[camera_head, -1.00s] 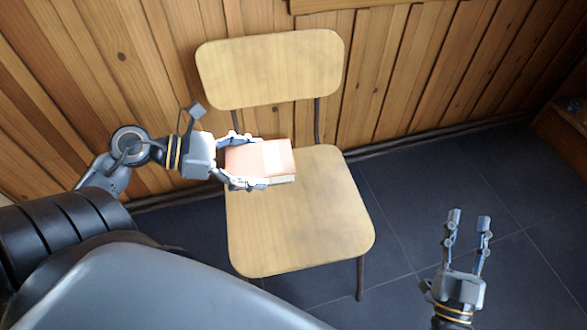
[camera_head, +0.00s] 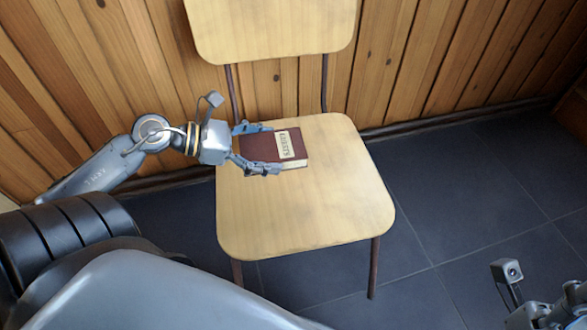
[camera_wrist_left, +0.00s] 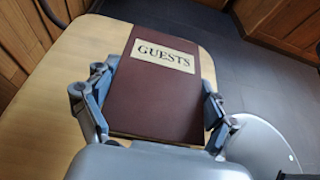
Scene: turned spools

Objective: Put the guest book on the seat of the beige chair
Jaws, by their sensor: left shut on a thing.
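The guest book (camera_head: 270,147) is dark red-brown with a pale label reading GUESTS. My left gripper (camera_head: 264,148) is shut on it, one finger along each long side. In the left wrist view the book (camera_wrist_left: 158,95) lies flat between the fingers of the left gripper (camera_wrist_left: 155,105). The beige chair (camera_head: 320,200) has a light wooden seat and backrest. The book is over the rear left part of the seat; I cannot tell whether it touches it. My right gripper is at the lower right edge, mostly cut off, its fingertips out of frame.
A wood-plank wall (camera_head: 420,60) stands close behind the chair. Dark floor tiles (camera_head: 450,210) are clear to the right of the chair. A wooden piece of furniture (camera_head: 573,112) is at the right edge. Most of the seat is bare.

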